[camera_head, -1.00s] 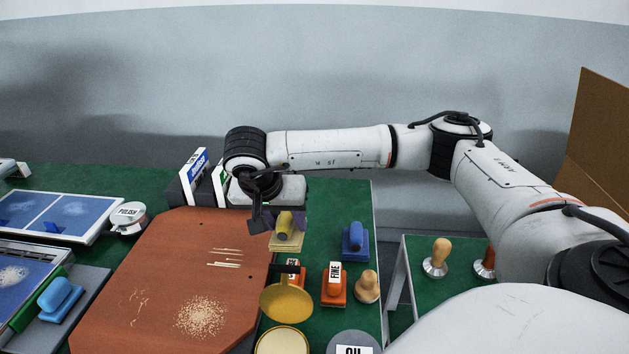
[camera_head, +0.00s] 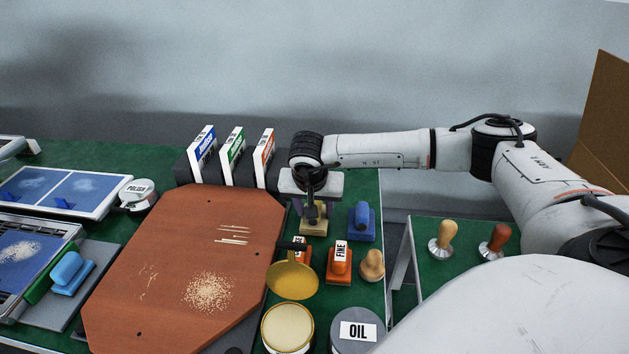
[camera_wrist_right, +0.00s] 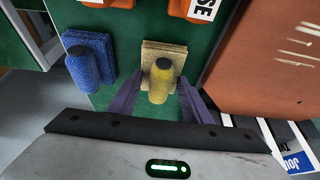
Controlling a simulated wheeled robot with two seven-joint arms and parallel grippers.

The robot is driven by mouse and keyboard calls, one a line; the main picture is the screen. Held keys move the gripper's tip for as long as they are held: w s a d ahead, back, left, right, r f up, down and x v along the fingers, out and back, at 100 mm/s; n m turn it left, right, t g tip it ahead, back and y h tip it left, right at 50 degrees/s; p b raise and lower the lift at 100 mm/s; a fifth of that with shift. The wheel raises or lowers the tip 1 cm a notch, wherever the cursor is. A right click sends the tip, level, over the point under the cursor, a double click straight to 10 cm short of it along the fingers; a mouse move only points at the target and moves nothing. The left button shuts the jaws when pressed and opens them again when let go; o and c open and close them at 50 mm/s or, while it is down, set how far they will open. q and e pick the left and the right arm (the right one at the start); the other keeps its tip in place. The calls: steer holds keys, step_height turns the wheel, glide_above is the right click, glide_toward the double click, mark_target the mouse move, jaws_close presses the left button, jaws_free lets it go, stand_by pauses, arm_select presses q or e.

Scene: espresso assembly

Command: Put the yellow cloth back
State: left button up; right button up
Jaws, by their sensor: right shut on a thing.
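The yellow cloth (camera_head: 313,226) is a tan-yellow pad with a rolled yellow grip on top. It is on or just above the green table, right of the brown board and left of the blue cloth (camera_head: 361,222). My right gripper (camera_head: 312,203) is shut on the yellow cloth from above. In the right wrist view the yellow cloth (camera_wrist_right: 161,70) shows between the purple fingers (camera_wrist_right: 157,100), with the blue cloth (camera_wrist_right: 89,58) beside it. Whether the pad touches the table is hard to tell. My left gripper is not in view.
Orange stamps, one marked FINE (camera_head: 340,263), a wooden-knobbed tool (camera_head: 371,265), a yellow round pan (camera_head: 293,282) and an OIL tin (camera_head: 357,332) stand in front. Labelled boxes (camera_head: 233,156) stand behind the brown board (camera_head: 180,260). Tampers (camera_head: 441,240) stand on the right table.

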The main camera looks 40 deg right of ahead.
steer(key=shift+f, duration=0.2)
steer(key=o, duration=0.9)
steer(key=shift+f, duration=0.1)
steer(key=v, duration=1.2)
steer(key=shift+b, duration=0.4)
